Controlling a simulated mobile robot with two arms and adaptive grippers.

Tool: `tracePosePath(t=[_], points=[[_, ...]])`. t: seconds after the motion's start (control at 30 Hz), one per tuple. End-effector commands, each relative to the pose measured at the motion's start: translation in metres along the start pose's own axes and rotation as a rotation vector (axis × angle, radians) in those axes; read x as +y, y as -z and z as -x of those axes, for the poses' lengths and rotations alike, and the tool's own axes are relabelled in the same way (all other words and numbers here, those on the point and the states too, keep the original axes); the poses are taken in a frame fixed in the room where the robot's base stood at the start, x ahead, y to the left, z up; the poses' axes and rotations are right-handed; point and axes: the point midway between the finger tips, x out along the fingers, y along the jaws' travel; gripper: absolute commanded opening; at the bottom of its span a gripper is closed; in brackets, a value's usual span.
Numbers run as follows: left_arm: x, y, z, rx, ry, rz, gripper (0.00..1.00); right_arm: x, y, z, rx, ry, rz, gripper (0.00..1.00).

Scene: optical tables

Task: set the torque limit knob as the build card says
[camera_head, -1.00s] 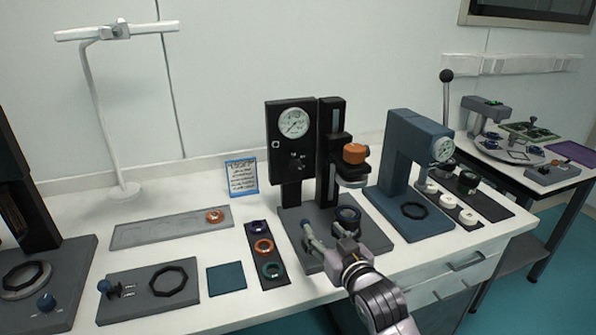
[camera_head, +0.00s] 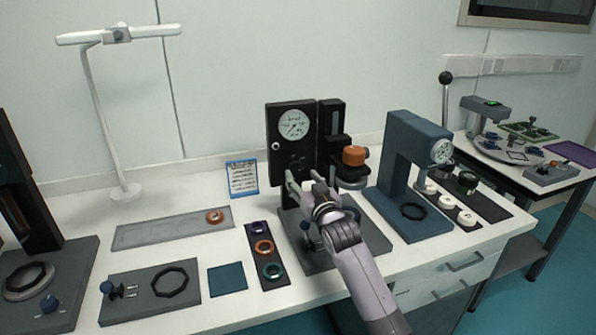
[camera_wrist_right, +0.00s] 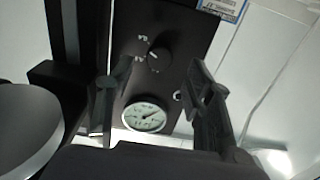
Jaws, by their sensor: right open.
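The black gauge panel (camera_head: 281,158) stands at the back of the middle press station. Its small dark round knob (camera_wrist_right: 160,56) shows in the right wrist view, with tiny white marks around it that I cannot read. The round white gauge (camera_head: 293,124) is on the same panel. My right gripper (camera_head: 312,180) is open and empty in front of the panel's lower part. In the right wrist view its fingers (camera_wrist_right: 156,95) are spread, with the knob seen between and beyond them, apart from both. The blue-framed build card (camera_head: 242,179) stands left of the panel; its text is too small to read.
An orange-capped press head (camera_head: 353,156) is close to the right of my gripper. A blue-grey press (camera_head: 404,150) stands further right. A dark strip with coloured rings (camera_head: 256,236) and a teal pad (camera_head: 227,279) lie to the left. The white table (camera_head: 80,240) has free room between items.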

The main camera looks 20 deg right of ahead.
Motion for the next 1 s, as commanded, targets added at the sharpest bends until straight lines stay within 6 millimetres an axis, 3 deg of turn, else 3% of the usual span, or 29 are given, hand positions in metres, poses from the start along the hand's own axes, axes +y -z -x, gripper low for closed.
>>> tracePosePath(t=[0.3,0.73,1.0], points=[[0.0,0.0,0.002,0.0,0.0,0.001,0.4,0.0,0.0,-0.037,-0.001,-0.001,0.0,0.48],[0.0,0.0,0.003,0.0,0.0,0.001,0.4,0.0,0.0,-0.044,0.0,0.0,0.0,0.48],[0.0,0.0,0.003,0.0,0.0,0.0,0.4,0.0,0.0,-0.044,-0.001,0.0,0.0,0.31]])
